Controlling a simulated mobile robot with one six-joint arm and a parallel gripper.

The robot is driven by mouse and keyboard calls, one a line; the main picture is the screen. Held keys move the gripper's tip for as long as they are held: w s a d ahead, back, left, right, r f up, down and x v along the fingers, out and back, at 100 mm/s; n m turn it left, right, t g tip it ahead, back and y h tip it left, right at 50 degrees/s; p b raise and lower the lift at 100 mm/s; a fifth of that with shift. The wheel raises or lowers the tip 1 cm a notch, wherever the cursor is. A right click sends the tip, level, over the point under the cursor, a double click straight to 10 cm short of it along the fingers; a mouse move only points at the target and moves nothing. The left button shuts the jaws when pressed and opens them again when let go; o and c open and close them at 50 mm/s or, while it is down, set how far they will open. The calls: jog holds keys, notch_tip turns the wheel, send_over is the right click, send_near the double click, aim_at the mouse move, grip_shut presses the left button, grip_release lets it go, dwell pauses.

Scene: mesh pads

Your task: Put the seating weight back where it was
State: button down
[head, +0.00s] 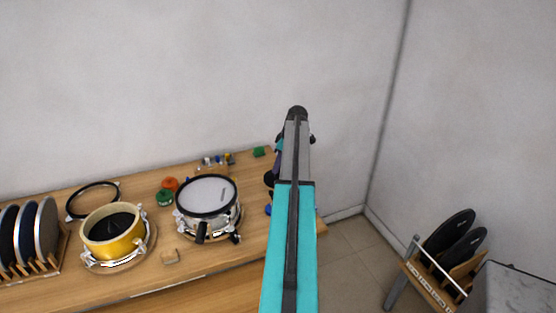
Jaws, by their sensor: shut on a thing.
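My gripper (270,180) is mostly hidden behind my own teal and grey arm, above the right part of the wooden table (150,283). Only dark parts show at the arm's left edge. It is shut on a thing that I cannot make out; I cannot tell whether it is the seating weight. A drum with a pale mesh head and black rim (208,193) stands left of my arm. A yellow drum (113,235) with a dark inside stands further left on a round base. No seating weight can be clearly identified on the table.
A black hoop (92,199) lies behind the yellow drum. Orange (170,184) and green (164,198) round pieces sit between the drums. A rack holds discs (46,229) at far left. A low wooden rack with dark discs (447,231) stands right, beside a grey block (513,290).

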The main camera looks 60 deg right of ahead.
dwell(0.5)
jog(key=shift+f+p, duration=0.65)
jog(key=shift+f, duration=1.2)
jog(key=c, duration=1.3)
grip_release()
jog(key=shift+a+f, duration=0.1)
jog(key=shift+f, duration=0.1)
jog(key=shift+r, duration=0.1)
jog(key=b+v, duration=0.4)
jog(key=v, duration=0.8)
